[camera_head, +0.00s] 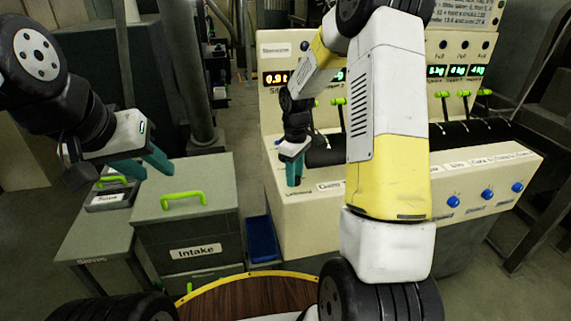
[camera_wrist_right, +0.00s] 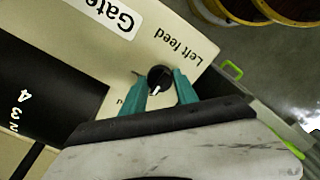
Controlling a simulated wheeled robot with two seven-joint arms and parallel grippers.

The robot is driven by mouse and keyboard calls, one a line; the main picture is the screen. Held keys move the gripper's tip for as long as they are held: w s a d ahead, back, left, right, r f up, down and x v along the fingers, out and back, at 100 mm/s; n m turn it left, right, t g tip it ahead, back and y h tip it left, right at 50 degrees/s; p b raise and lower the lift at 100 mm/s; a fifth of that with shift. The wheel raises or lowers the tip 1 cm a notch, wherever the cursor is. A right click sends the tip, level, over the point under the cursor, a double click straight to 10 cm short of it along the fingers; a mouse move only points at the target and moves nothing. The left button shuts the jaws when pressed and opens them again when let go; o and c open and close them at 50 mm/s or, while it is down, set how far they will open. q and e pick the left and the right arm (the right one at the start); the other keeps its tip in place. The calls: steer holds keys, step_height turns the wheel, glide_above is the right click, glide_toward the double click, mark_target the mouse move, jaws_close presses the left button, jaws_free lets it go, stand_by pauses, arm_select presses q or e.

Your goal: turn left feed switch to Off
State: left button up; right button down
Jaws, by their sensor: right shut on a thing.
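The left feed switch (camera_wrist_right: 159,77) is a black round knob with a white pointer mark, on a cream panel (camera_wrist_right: 185,38) beside the printed words "Left feed". In the right wrist view its mark points down toward my gripper. My right gripper (camera_wrist_right: 160,86) has its two teal fingers on either side of the knob, shut on it. In the head view my right gripper (camera_head: 294,179) reaches down to the panel's left end, and it hides the knob there. My left gripper (camera_head: 142,166) is open and empty, above the grey cabinets at the left.
A grey Intake cabinet (camera_head: 195,225) with a green handle and a smaller Sieves stand (camera_head: 90,235) are at the left. The cream console (camera_head: 285,218) carries blue knobs (camera_head: 487,194) at right and green-tipped levers. My right arm covers its middle.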

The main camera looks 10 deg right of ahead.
steer(key=c, duration=0.9)
jaws_free()
steer(key=shift+c, duration=0.2)
steer(key=shift+r, duration=3.9)
